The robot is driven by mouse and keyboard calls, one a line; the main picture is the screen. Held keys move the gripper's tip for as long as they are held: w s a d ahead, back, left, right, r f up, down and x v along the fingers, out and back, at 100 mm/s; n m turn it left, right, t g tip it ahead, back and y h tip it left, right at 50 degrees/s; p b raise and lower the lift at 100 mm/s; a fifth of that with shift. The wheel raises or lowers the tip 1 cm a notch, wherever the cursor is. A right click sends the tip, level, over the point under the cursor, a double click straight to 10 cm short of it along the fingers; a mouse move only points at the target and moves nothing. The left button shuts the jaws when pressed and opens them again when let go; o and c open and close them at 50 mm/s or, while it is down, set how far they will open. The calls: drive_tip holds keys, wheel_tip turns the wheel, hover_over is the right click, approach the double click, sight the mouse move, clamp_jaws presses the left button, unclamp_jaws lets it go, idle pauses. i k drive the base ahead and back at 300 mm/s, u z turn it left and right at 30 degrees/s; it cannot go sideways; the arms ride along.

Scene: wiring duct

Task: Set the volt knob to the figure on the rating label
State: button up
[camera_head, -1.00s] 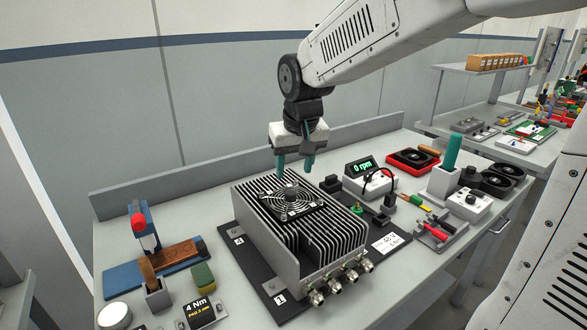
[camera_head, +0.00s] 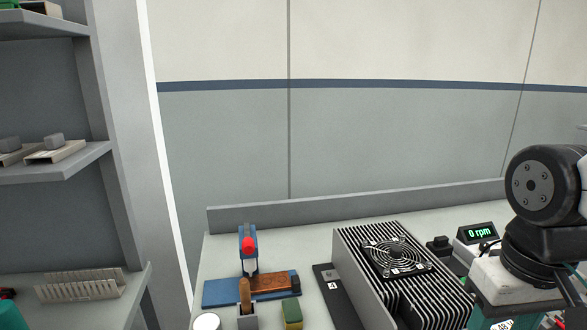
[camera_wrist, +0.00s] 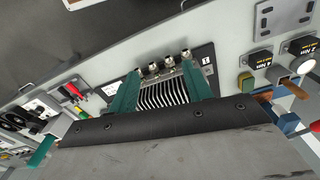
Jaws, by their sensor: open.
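The finned heat sink (camera_head: 372,268) with a fan on top stands on a dark base plate in the head view. It also shows in the wrist view (camera_wrist: 163,95), between the fingers. My gripper (camera_wrist: 160,68) is open and empty; its two teal fingers are spread apart above the heat sink. In the head view my wrist fills the right edge. A small light box (camera_wrist: 42,106) at left in the wrist view may carry the volt knob; it is too small to read. A white patch (camera_head: 503,325) beside the heat sink may be the rating label; its figure is unreadable.
A display reading 0 rpm (camera_head: 480,233) stands right of the heat sink. A blue stand with a red top (camera_head: 248,245), a brown block (camera_head: 275,282) and a green-yellow block (camera_head: 292,313) lie left. A shelf (camera_head: 55,165) stands far left.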

sight(482, 245)
drive_tip(key=k, duration=0.75)
drive_tip(key=z, duration=0.65)
drive_tip(key=i, duration=0.5)
drive_tip(key=k, duration=1.15)
drive_tip(key=z, duration=0.7)
drive_tip(key=i, duration=1.1)
drive_tip(key=u, duration=0.45)
drive_tip(key=i, duration=0.65)
drive_tip(key=u, duration=0.6)
